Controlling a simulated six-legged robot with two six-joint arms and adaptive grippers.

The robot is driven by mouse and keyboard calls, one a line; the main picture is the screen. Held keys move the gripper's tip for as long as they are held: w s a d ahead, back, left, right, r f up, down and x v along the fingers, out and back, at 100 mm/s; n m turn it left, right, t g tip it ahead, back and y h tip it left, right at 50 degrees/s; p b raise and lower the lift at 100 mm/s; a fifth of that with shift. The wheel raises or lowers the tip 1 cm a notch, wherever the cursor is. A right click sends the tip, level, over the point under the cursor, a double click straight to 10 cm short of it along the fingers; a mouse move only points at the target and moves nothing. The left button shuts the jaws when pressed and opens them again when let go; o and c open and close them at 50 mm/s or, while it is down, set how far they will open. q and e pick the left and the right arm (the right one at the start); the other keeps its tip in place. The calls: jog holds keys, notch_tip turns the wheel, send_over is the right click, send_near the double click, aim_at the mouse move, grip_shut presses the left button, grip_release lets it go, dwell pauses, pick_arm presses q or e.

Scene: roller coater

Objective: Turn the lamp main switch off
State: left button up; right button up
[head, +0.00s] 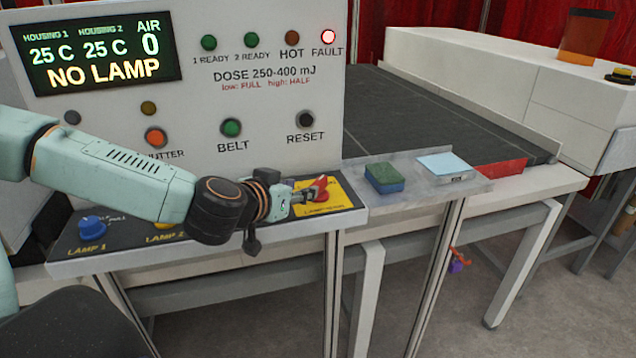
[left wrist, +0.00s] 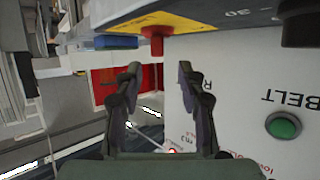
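The red switch knob (head: 321,187) sits on a yellow plate (head: 340,196) at the right end of the sloped control panel; the plate's lettering is partly covered. My left gripper (head: 302,194) is at the knob, reaching in from the left. In the left wrist view, which looks upside down, the red knob (left wrist: 156,38) is just past the fingertips, in line with the gap between them. The left gripper's fingers (left wrist: 160,70) are apart with nothing between them. Contact with the knob cannot be made out. My right gripper is in neither view.
The display (head: 95,55) reads NO LAMP, and the red FAULT light (head: 328,37) glows. A blue LAMP 1 knob (head: 93,225) is farther left on the panel. A green-and-blue block (head: 384,177) and a pale block (head: 445,166) lie on the ledge to the right.

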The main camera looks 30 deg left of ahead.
aim_at(315, 184)
pick_arm(q)
jog(key=shift+w+d+f+b, duration=0.2)
jog(key=shift+w+f+b, duration=0.15)
jog(key=shift+b, duration=0.55)
jog(key=shift+b+x, duration=1.8)
jog(key=shift+x, duration=0.25)
jog(key=shift+b+x, duration=0.45)
jog(key=shift+x, duration=0.75)
jog(key=shift+r, duration=0.1)
jog(key=shift+r, duration=0.1)
jog(key=shift+c, duration=0.2)
jog(key=c, duration=0.3)
grip_shut()
